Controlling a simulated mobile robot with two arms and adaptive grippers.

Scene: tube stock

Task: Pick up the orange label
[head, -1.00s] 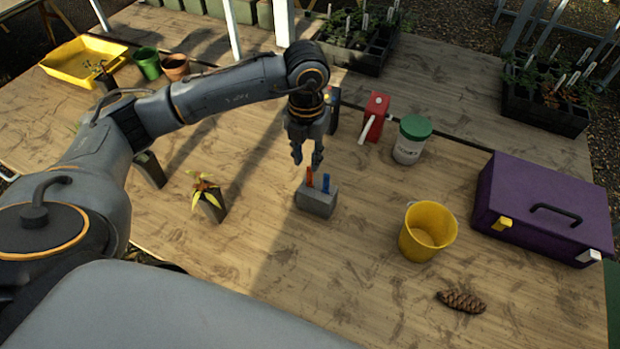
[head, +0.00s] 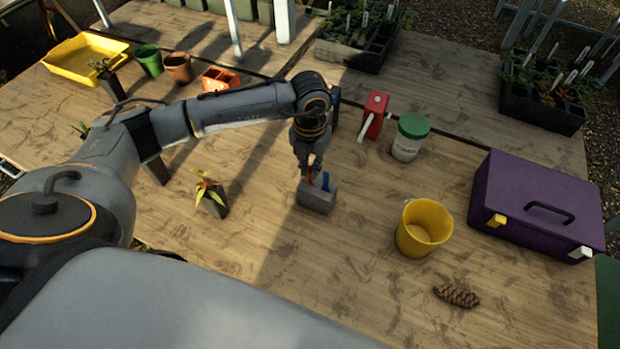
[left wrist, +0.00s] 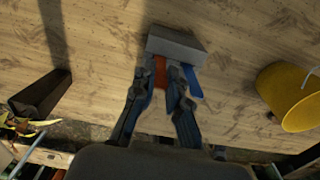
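The orange label (head: 310,180) stands upright in a small grey block (head: 318,199) on the table, beside a blue label (head: 325,181). My left gripper (head: 311,166) points down over the block, its fingertips at the orange label's upper part. In the left wrist view the orange label (left wrist: 160,72) shows between the two fingers, the blue label (left wrist: 191,82) is just right of them, and the grey block (left wrist: 176,45) is ahead. Whether the fingers press on the label is unclear. My right gripper is not in view.
A yellow bucket (head: 424,228) stands right of the block, a dark pot with a yellowish plant (head: 211,197) left of it. Behind are a red box (head: 375,115) and a green-lidded jar (head: 410,137). A purple case (head: 538,205) and pine cone (head: 457,296) are at right.

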